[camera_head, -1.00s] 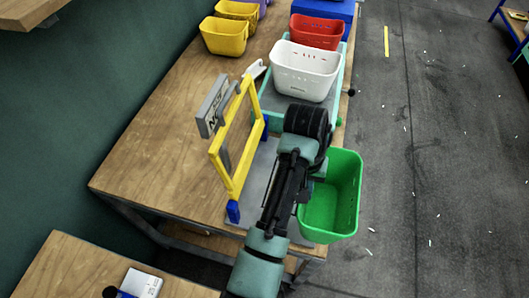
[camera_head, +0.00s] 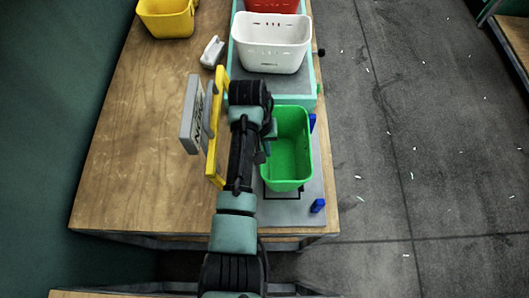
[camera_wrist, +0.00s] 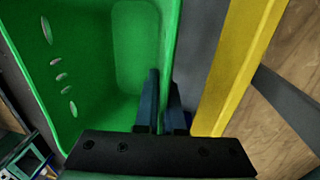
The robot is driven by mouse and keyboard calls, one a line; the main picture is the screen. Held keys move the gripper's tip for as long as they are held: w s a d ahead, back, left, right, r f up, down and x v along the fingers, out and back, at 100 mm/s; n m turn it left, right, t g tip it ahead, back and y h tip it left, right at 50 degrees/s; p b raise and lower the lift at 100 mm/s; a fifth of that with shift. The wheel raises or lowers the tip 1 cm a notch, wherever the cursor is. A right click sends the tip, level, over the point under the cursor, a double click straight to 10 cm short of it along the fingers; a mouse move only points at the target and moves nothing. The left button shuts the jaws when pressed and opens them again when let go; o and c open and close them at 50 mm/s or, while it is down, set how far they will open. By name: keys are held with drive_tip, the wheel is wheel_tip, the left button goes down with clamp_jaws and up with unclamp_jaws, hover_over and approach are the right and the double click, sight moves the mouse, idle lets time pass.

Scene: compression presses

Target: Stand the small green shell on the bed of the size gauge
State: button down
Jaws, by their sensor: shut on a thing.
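The small green shell (camera_head: 288,150) is an open-topped tub, upright over the grey bed (camera_head: 310,208) of the size gauge. I cannot tell whether its underside touches the bed. The gauge's yellow frame (camera_head: 214,150) stands just left of the shell, partly behind my arm. My gripper (camera_wrist: 164,100) is shut on the shell's side wall, one finger inside and one outside. In the wrist view the shell (camera_wrist: 105,50) fills the left, and the yellow frame (camera_wrist: 240,60) is close on the right. In the head view my arm hides much of the grip.
A white tub (camera_head: 270,45) and a red tub (camera_head: 270,5) stand on a teal-edged unit behind the gauge. A yellow tub (camera_head: 166,17) is at the back left. A grey sign (camera_head: 191,115) is beside the frame. The wooden table (camera_head: 125,150) is clear on the left.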

sight(284, 153)
drive_tip(key=shift+f, duration=1.65)
drive_tip(key=shift+f, duration=0.1)
drive_tip(key=c, duration=1)
unclamp_jaws()
